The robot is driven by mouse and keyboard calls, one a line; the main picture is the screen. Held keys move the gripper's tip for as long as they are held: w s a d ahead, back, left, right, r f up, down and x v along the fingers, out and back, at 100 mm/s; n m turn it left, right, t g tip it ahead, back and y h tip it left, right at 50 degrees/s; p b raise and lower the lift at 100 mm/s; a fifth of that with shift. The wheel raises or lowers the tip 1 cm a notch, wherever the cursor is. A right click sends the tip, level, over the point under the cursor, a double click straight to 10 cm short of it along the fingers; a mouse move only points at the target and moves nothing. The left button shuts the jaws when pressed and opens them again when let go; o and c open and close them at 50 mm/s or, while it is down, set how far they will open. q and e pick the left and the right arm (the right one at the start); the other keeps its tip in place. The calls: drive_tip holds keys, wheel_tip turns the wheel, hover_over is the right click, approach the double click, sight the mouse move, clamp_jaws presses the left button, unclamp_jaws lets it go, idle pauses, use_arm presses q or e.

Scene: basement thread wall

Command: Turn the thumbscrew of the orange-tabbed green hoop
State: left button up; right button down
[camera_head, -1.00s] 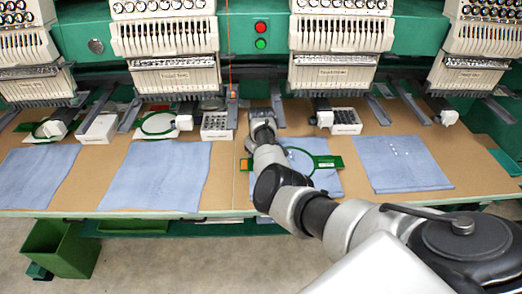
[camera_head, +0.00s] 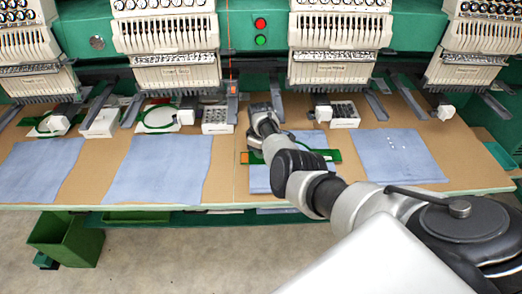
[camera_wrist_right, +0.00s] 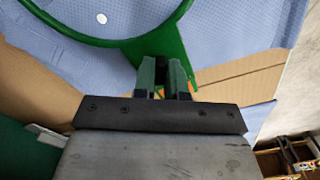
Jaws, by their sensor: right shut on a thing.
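The green hoop (camera_head: 330,155) lies on a blue cloth near the middle of the table. Its orange tab (camera_head: 244,158) shows left of my right arm, which covers much of the ring. In the right wrist view the green hoop (camera_wrist_right: 95,40) curves across the top over the blue cloth. My right gripper (camera_wrist_right: 165,76) is at the hoop's green bracket, shut on a small dark piece, apparently the thumbscrew (camera_wrist_right: 161,62), mostly hidden between the fingers. In the head view the fingertips are hidden behind my wrist. My left gripper is not in view.
Embroidery machine heads (camera_head: 333,50) line the back above the table. White boxes (camera_head: 218,121) stand near the back edge. Other blue cloths (camera_head: 400,157) lie to both sides. A green bin (camera_head: 65,238) stands on the floor at the lower left.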

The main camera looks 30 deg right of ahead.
drive_tip(key=c, duration=1.2)
unclamp_jaws()
drive_tip(key=shift+o, duration=0.2)
